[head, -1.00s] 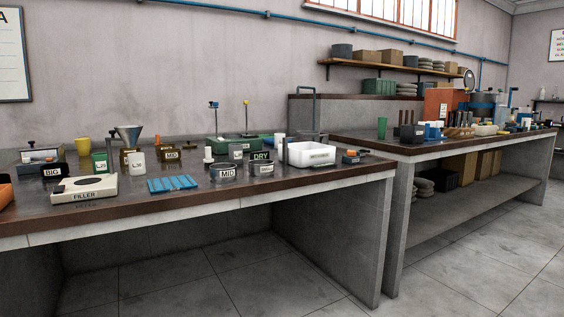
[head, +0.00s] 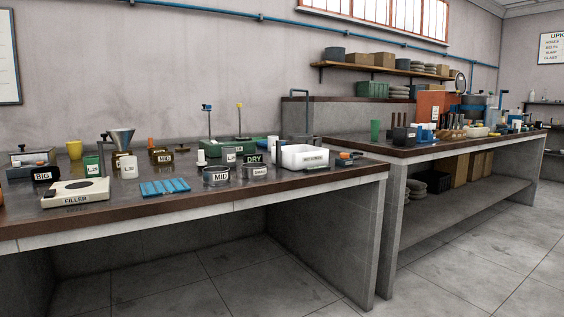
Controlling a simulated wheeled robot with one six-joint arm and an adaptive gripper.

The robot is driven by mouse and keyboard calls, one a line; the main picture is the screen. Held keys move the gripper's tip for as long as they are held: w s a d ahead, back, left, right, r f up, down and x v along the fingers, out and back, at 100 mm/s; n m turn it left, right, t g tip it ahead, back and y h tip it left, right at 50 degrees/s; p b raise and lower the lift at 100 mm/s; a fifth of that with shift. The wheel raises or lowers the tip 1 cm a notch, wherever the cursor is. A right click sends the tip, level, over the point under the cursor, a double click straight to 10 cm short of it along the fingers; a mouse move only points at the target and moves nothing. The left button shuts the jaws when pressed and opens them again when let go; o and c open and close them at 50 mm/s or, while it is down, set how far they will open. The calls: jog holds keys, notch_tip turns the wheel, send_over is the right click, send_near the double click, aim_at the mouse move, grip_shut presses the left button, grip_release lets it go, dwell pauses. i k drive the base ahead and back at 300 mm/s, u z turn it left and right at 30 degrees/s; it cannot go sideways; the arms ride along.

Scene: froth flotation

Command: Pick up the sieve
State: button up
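No thing in the head view can be told as the sieve for certain. Two low, round, grey metal vessels stand near the front edge of the near bench: one labelled MID (head: 215,177) and, right of it, a smaller one labelled SMALL (head: 255,172). Either could be a sieve, but their insides and bottoms cannot be made out. A dark piece labelled BIG (head: 45,174) stands at the left of the bench. My gripper is not in view.
The near bench (head: 290,188) also holds a FILLER scale (head: 76,192), a blue ribbed tray (head: 164,187), a funnel (head: 121,140) and a white tub (head: 303,157). A second crowded bench (head: 440,148) stands right. The floor in front (head: 440,270) is clear.

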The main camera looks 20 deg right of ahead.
aim_at(251, 170)
jog(key=z, duration=1.05)
jog(key=i, duration=1.5)
jog(key=u, duration=2.6)
